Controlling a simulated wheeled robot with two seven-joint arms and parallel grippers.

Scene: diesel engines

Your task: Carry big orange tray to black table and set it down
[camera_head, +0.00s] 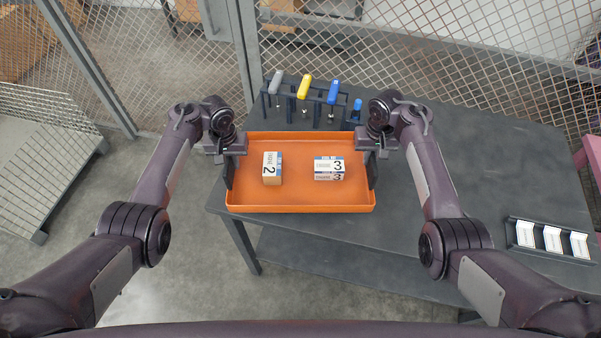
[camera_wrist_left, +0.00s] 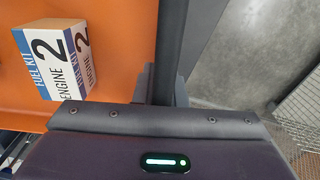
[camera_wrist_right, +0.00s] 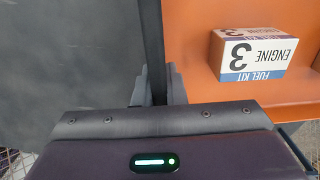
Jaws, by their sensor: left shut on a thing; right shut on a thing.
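The big orange tray (camera_head: 300,199) is level over the left end of the black table (camera_head: 480,165). I cannot tell whether its bottom touches the tabletop. My left gripper (camera_head: 230,168) is shut on the tray's left wall; its fingers also show in the left wrist view (camera_wrist_left: 168,70). My right gripper (camera_head: 371,167) is shut on the right wall, and its fingers show in the right wrist view (camera_wrist_right: 154,70). In the tray lie a fuel kit box marked 2 (camera_head: 272,168) and one marked 3 (camera_head: 329,168).
A dark rack (camera_head: 316,95) with grey, yellow and blue-handled tools stands just behind the tray. A small holder (camera_head: 550,239) with white items lies at the table's right. The tabletop between is clear. Wire mesh fencing (camera_head: 440,75) runs behind the table.

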